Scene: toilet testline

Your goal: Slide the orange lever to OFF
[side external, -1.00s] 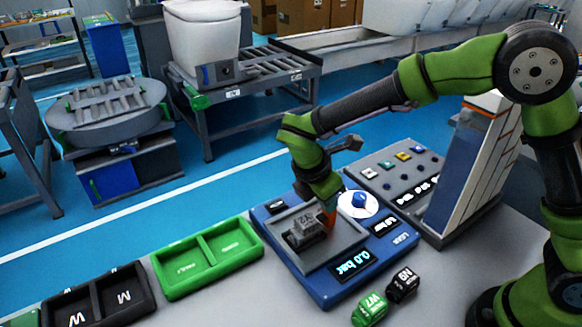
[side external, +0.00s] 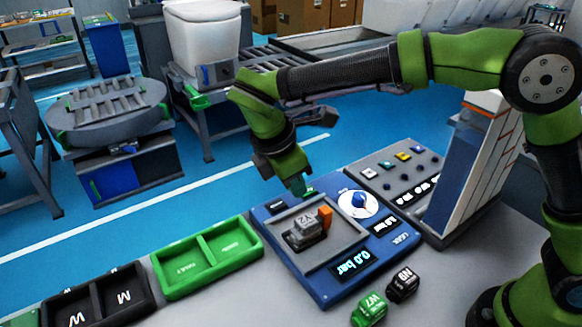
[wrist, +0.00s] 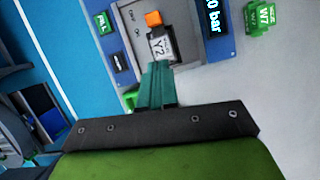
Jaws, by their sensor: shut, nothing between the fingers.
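The orange lever (side external: 325,216) stands up at the right end of a grey block (side external: 304,236) marked Y2, in the recessed grey plate of the blue test panel (side external: 330,297). In the wrist view the lever (wrist: 153,18) shows at the top, beyond the Y2 block (wrist: 161,45). My gripper (side external: 299,186) is shut and empty, above the panel's back edge, apart from the lever. Its green fingers (wrist: 156,74) point toward the Y2 block in the wrist view and hide part of the panel.
A white dial with a blue knob (side external: 358,202) sits right of the plate; a display (side external: 352,264) reads 0.0 bar. Green trays (side external: 207,259) lie left. A green block (side external: 370,309) and a black block (side external: 403,284) lie in front. A grey button box (side external: 400,175) stands right.

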